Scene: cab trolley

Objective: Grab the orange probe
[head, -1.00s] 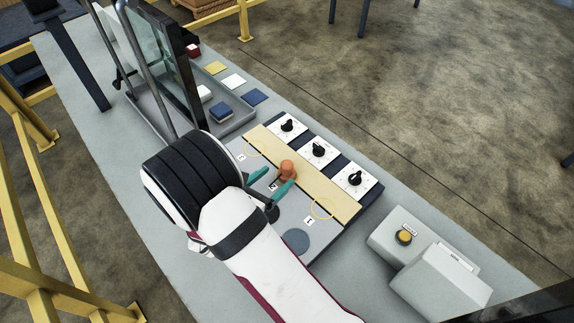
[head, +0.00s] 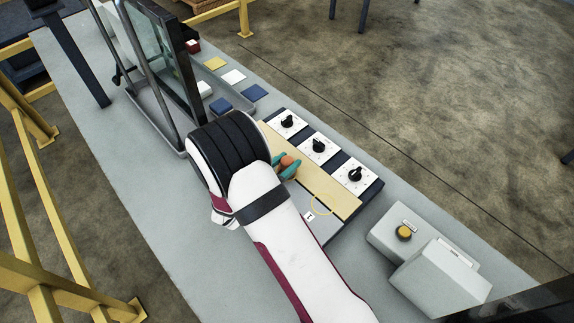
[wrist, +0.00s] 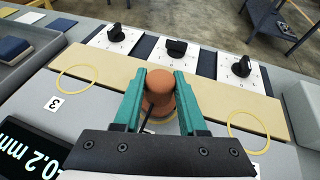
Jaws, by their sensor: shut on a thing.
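The orange probe (head: 287,161) stands on the tan strip (head: 331,192) of the panel. It shows in the wrist view (wrist: 158,88) as a rounded orange-brown knob between my fingers. My gripper (head: 284,167) has teal fingers, one on each side of the probe, and is shut on it. The fingers also show in the wrist view (wrist: 159,97). The probe's lower part is partly hidden by the fingers and the gripper body.
Several black knobs on white plates (head: 318,147) line the strip's far side. Yellow rings (wrist: 76,79) mark the strip on both sides. A grey box with a yellow button (head: 404,233) stands at right. A glass-framed tray (head: 160,60) stands at left.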

